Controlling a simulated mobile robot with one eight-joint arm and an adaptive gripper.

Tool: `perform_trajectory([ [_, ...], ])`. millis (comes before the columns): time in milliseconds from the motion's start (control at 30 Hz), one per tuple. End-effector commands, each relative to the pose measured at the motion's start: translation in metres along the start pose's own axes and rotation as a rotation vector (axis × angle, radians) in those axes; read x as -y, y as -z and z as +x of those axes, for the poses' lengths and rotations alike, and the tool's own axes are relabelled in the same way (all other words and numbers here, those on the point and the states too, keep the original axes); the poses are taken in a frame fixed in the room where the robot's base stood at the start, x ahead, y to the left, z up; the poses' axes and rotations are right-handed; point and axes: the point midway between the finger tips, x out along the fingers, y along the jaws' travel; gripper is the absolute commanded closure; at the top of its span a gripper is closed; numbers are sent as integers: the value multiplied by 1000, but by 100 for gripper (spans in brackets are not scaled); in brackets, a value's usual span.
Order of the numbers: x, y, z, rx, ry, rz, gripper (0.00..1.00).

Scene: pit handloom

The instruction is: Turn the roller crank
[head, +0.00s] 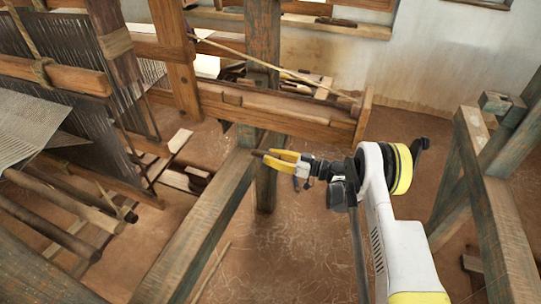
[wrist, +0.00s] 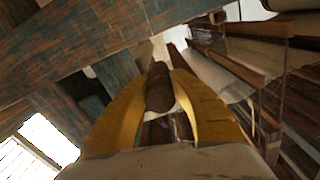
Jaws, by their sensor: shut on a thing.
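My gripper (head: 280,160) has yellow fingers and reaches in from the right to the loom's blue-grey frame in the head view. In the wrist view its two fingers (wrist: 162,92) are closed on either side of a dark brown, rounded wooden handle (wrist: 158,78), which I take to be the roller crank's grip. In the head view only a dark tip of this handle (head: 259,152) shows beyond the fingers. The rest of the crank, and where it joins the roller, cannot be made out.
A weathered blue-grey beam (head: 205,215) runs close to my gripper on the left, with an upright post (head: 265,185) behind it. A wooden trough (head: 285,112) lies beyond. A second frame (head: 495,215) stands at right. Bare floor (head: 295,235) lies below.

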Motion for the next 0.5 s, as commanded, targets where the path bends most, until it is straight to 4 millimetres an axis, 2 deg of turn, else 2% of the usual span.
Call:
perform_trajectory([
  [67, -2, 1, 0, -1, -4, -1, 100],
  [100, -2, 1, 0, -1, -4, -1, 66],
  [167, -1, 1, 0, -1, -4, -1, 50],
  [500, -1, 1, -3, -1, -4, -1, 50],
])
